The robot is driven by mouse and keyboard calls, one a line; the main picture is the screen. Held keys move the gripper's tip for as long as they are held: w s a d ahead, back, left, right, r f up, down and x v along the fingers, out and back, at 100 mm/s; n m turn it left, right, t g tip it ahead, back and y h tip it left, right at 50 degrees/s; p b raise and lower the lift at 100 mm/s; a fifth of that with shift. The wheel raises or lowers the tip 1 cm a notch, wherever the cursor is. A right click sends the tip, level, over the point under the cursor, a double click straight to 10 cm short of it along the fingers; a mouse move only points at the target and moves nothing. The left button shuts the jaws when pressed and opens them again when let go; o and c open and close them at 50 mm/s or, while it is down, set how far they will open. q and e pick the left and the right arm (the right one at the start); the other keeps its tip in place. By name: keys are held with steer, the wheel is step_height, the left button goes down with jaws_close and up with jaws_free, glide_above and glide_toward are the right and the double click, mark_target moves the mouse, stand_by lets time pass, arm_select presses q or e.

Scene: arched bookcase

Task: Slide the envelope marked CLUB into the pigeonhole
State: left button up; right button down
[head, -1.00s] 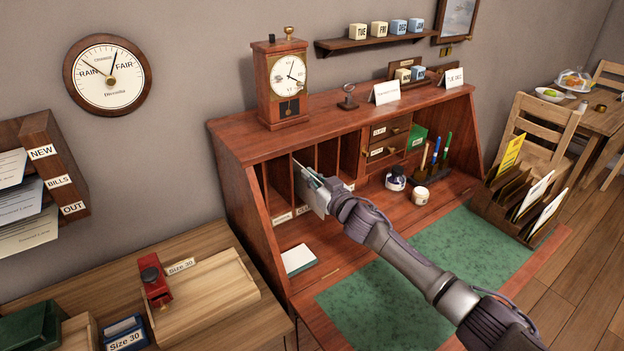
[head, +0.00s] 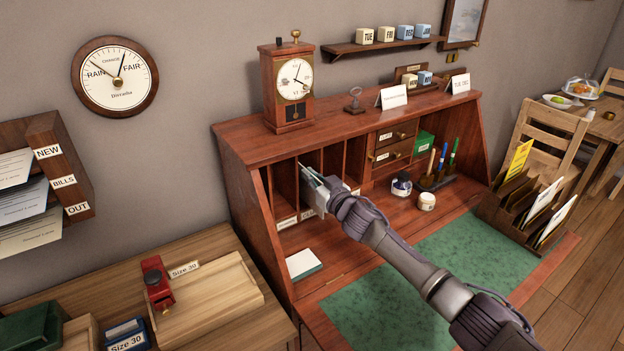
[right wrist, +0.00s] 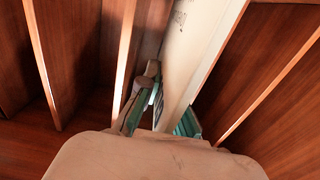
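The cream envelope (right wrist: 190,55) stands on edge, tilted in the right wrist view, among the wooden dividers. Faint writing shows near its top, but I cannot read it. My right gripper (head: 314,186) is at the mouth of the pigeonholes (head: 287,190), left part of the desk. In the right wrist view its two fingers (right wrist: 168,112) are apart, on either side of the envelope's near end, with teal inner pads showing. Its body hides most of the envelope in the head view. The label under this pigeonhole is partly covered. My left gripper is out of view.
Upright dividers (head: 323,160) stand close on both sides of my right gripper. A white notepad (head: 303,264) lies below on the desk. An ink bottle (head: 401,185) and a jar (head: 426,201) stand right. The green blotter (head: 400,295) is clear beneath my arm.

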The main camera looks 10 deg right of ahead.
steer(key=shift+b+x, duration=0.9)
steer(key=shift+x, duration=0.75)
steer(key=c, duration=1.2)
jaws_free()
steer(key=shift+c, duration=0.2)
steer(key=v, duration=1.2)
